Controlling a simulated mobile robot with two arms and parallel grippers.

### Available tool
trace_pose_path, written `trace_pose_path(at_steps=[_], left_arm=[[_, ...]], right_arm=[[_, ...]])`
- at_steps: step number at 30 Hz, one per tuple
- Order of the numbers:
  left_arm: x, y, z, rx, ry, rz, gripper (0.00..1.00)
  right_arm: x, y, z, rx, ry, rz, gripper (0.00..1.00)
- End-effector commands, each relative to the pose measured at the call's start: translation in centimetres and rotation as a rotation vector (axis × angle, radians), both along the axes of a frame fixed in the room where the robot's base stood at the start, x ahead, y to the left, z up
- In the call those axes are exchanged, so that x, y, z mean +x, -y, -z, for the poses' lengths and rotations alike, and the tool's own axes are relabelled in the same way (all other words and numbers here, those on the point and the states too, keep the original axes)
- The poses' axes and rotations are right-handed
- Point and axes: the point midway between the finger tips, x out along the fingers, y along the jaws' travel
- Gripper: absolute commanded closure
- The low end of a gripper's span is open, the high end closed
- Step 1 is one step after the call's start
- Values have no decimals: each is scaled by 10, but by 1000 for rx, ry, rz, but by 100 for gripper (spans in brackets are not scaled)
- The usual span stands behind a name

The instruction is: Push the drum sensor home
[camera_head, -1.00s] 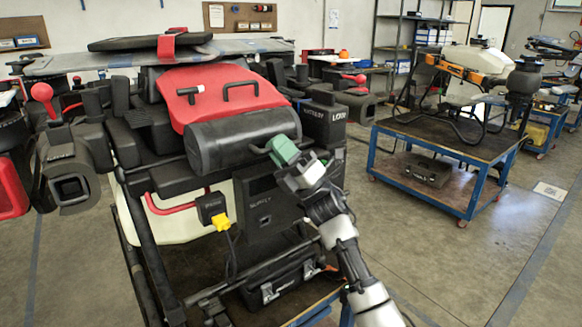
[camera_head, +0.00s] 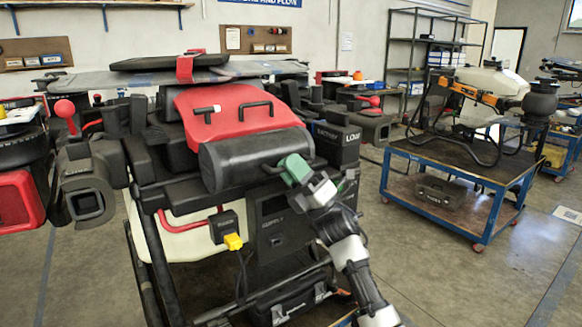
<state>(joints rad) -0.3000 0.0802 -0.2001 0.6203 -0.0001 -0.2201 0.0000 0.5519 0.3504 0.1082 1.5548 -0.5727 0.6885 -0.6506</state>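The drone's black drum (camera_head: 250,158) lies across its front, below the red cover (camera_head: 225,108). My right gripper (camera_head: 296,168) is at the drum's right end. A green block-like part shows at its tip, and I cannot tell whether this is a finger or a held piece. A short dark rod (camera_head: 271,169) shows between the green part and the drum's end; it may be the drum sensor, but it is too small to be sure. The finger gap and any contact are hidden. My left gripper is not in view.
A yellow connector (camera_head: 233,241) with a hanging cable is below left. A blue cart (camera_head: 480,178) with another drone stands at right, with open floor in front.

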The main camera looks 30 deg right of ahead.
Motion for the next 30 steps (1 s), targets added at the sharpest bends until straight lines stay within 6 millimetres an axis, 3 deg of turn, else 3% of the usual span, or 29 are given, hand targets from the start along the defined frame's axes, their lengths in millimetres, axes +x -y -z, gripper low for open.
trace_pose_path(at_steps=[15, 21, 30], left_arm=[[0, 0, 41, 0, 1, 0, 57], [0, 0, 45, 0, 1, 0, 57], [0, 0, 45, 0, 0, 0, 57]], right_arm=[[-42, 37, 72, -1, -2, 1, 78], [-51, 44, 82, 0, -1, 0, 78], [-52, 45, 82, 0, 0, 0, 78]])
